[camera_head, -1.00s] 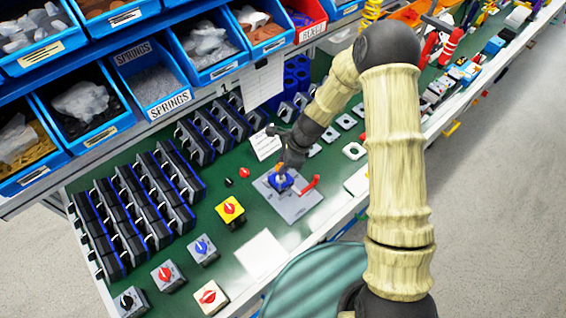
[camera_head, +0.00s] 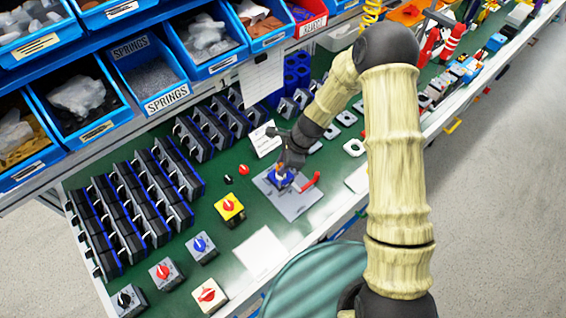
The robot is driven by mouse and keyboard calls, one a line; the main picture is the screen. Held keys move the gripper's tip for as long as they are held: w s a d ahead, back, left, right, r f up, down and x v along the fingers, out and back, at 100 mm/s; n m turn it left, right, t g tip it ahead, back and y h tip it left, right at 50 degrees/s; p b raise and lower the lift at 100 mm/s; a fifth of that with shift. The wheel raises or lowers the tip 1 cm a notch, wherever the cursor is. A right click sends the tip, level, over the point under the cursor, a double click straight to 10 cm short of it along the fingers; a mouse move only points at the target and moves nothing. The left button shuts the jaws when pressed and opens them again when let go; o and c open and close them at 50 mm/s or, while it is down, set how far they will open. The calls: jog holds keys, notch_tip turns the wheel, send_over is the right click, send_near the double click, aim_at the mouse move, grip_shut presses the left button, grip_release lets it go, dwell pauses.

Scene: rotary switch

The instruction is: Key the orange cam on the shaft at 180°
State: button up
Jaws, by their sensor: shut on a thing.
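A small orange piece, which looks like the orange cam (camera_head: 279,170), is at the tip of my gripper (camera_head: 283,166). My gripper points down over a blue switch body (camera_head: 281,182) and is shut on the cam. The switch body sits on a grey plate (camera_head: 293,205) on the green bench mat. The shaft is hidden by the fingers and the cam. The cam's angle is too small to read, and I cannot tell whether it is around the shaft or just above it.
A red handle-shaped part (camera_head: 311,181) lies just right of the switch body. A yellow switch with a red knob (camera_head: 229,206) stands to the left. Racks of dark switches (camera_head: 130,212) fill the bench's left side. Blue bins (camera_head: 150,80) hang above the back.

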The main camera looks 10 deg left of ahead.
jog(key=o, duration=1)
jog(key=shift+r, duration=0.15)
jog(key=b+v, duration=0.1)
jog(key=v, duration=1.6)
jog(key=shift+d, duration=0.1)
jog(key=s+d+r+n+t+h, duration=0.1)
jog(key=s+d+r+n+h, duration=0.1)
jog(key=s+d+n, duration=0.4)
jog(key=s+d+r+n+t+h, duration=0.2)
jog(key=s+d+r+n, duration=0.1)
jog(key=s+d+n, duration=0.4)
jog(key=d+n, duration=0.2)
jog(key=d, duration=0.1)
jog(key=shift+s+n+t, duration=0.25)
jog(key=shift+n+t, duration=0.05)
